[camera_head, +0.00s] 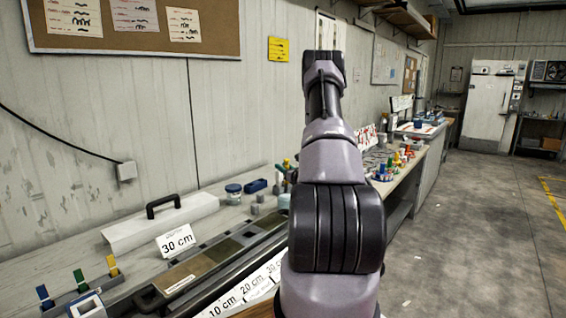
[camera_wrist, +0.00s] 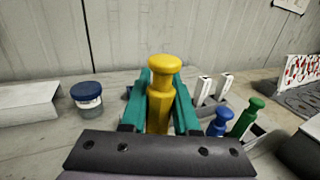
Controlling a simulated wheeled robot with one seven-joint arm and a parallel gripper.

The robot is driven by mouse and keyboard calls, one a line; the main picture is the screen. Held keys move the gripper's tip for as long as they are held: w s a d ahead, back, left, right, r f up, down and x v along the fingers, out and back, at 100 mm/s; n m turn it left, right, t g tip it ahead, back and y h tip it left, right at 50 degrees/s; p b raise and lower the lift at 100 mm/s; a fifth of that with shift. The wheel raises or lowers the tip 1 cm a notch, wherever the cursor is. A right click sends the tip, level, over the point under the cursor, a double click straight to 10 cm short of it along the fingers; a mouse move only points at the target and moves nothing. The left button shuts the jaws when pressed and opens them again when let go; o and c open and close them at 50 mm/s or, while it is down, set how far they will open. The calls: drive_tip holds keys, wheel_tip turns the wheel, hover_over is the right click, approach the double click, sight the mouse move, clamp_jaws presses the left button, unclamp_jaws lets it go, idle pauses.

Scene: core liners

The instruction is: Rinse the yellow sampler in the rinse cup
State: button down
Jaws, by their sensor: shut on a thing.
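The yellow sampler (camera_wrist: 160,95) stands between the two teal fingers of my gripper (camera_wrist: 160,100) in the wrist view. The fingers are shut on it, one at each side, with its round knob above them. Its lower end is hidden by my gripper's dark body. In the head view a small yellow top (camera_head: 286,163) shows just left of my arm, which hides most of my gripper. A pale cyan cup-like thing (camera_head: 284,201) is partly hidden behind my arm; I cannot tell if it is the rinse cup.
A blue-lidded jar (camera_wrist: 86,95) stands left of my gripper. A blue sampler (camera_wrist: 219,123) and a green sampler (camera_wrist: 251,117) stand close on the right, by white upright pieces (camera_wrist: 222,87). A white case (camera_head: 160,225) and a core tray (camera_head: 205,265) lie along the bench.

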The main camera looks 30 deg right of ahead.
drive_tip(key=shift+f, duration=2.7)
drive_tip(key=shift+f, duration=0.1)
drive_tip(key=shift+f, duration=0.65)
drive_tip(key=shift+r, duration=0.2)
drive_tip(key=shift+r, duration=0.55)
drive_tip(key=shift+f, duration=0.15)
drive_tip(key=shift+f, duration=0.6)
drive_tip(key=shift+r, duration=0.1)
drive_tip(key=shift+r, duration=0.65)
